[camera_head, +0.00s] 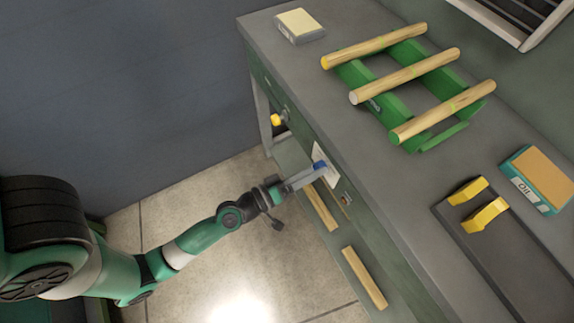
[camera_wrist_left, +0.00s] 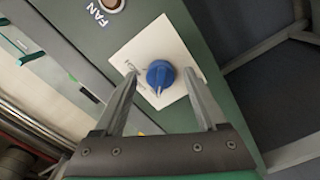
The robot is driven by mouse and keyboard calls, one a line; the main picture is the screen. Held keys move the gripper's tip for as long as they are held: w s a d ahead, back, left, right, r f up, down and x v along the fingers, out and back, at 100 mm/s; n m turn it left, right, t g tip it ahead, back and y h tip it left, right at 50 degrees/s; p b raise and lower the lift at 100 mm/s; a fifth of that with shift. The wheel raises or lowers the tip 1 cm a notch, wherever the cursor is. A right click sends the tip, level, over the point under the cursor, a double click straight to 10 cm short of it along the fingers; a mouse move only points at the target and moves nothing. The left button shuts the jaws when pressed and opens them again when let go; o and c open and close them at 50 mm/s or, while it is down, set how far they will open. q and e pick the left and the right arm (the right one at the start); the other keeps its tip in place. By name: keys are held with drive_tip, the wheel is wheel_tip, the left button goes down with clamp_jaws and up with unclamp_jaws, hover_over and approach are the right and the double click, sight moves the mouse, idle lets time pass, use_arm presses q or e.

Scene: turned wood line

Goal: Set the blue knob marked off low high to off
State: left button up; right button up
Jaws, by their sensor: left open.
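The blue knob (camera_wrist_left: 160,75) sits on a white plate (camera_wrist_left: 146,44) on the green front panel of the bench. Its pale pointer line faces toward the bottom of the left wrist view. In the head view the knob (camera_head: 319,165) shows at the tip of my left gripper (camera_head: 305,178). My left gripper (camera_wrist_left: 160,90) is open, with one finger on each side of the knob and a visible gap on both sides. I cannot tell whether the fingertips reach past the knob's face. My right gripper is not in view.
A switch marked FAN (camera_wrist_left: 110,5) is beside the plate. A yellow knob (camera_head: 276,120) is farther along the bench front. On the bench top (camera_head: 375,190) are a green rack (camera_head: 385,103) with three wooden rods, an OIL box (camera_head: 540,180) and a dark tray (camera_head: 515,265) with yellow pieces.

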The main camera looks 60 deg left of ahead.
use_arm(q)
drive_tip(key=s+b, duration=0.6)
drive_tip(key=s, duration=0.5)
drive_tip(key=shift+s+d, duration=0.25)
